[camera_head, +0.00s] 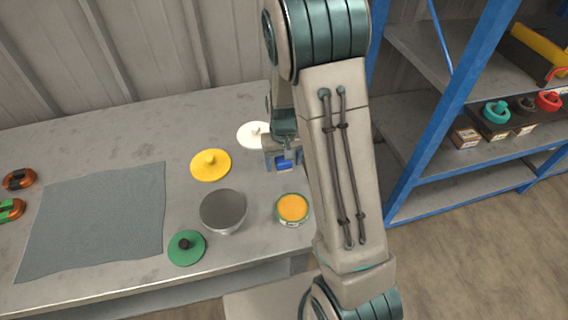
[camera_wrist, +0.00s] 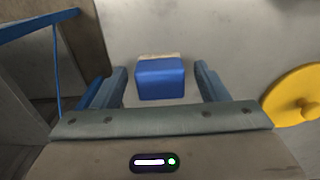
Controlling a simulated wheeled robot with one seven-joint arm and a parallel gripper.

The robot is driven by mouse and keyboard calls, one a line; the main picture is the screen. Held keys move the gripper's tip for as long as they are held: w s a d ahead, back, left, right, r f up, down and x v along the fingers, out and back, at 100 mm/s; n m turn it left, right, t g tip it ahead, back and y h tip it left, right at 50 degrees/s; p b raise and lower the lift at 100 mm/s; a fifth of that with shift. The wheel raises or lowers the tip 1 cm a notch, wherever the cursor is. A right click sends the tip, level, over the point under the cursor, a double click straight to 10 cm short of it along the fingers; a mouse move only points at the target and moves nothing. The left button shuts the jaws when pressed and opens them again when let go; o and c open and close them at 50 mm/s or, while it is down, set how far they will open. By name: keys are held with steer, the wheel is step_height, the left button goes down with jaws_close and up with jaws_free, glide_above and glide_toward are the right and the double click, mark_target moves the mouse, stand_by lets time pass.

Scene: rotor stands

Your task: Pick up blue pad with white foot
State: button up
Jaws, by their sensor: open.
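The blue pad with a white foot (camera_wrist: 160,80) stands on the grey table. In the wrist view it is a blue block with a pale strip along its far edge. In the head view only a bit of its blue (camera_head: 284,165) shows below my gripper. My gripper (camera_wrist: 160,88) is open, with one finger on each side of the pad and a gap to both. In the head view my gripper (camera_head: 283,158) is partly hidden by my arm. I cannot tell how high the fingers are above the table.
A yellow lid (camera_head: 210,165), a white lid (camera_head: 254,134), a grey bowl (camera_head: 223,211), a green lid (camera_head: 187,248) and an orange-topped tin (camera_head: 292,208) stand nearby. A grey mat (camera_head: 95,220) lies left. A blue-framed shelf (camera_head: 440,110) stands right of the table.

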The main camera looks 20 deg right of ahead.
steer(key=c, duration=1.1)
steer(key=shift+o, duration=0.2)
steer(key=shift+r, duration=0.15)
steer(key=shift+r, duration=0.25)
step_height(320, 180, up, 4)
steer(key=shift+s+d+f, duration=0.1)
steer(key=shift+s+d, duration=0.05)
steer(key=s+d+r, duration=0.6)
steer(key=s, duration=0.3)
steer(key=shift+s+r, duration=0.25)
steer(key=shift+o, duration=0.4)
steer(key=shift+d, duration=0.1)
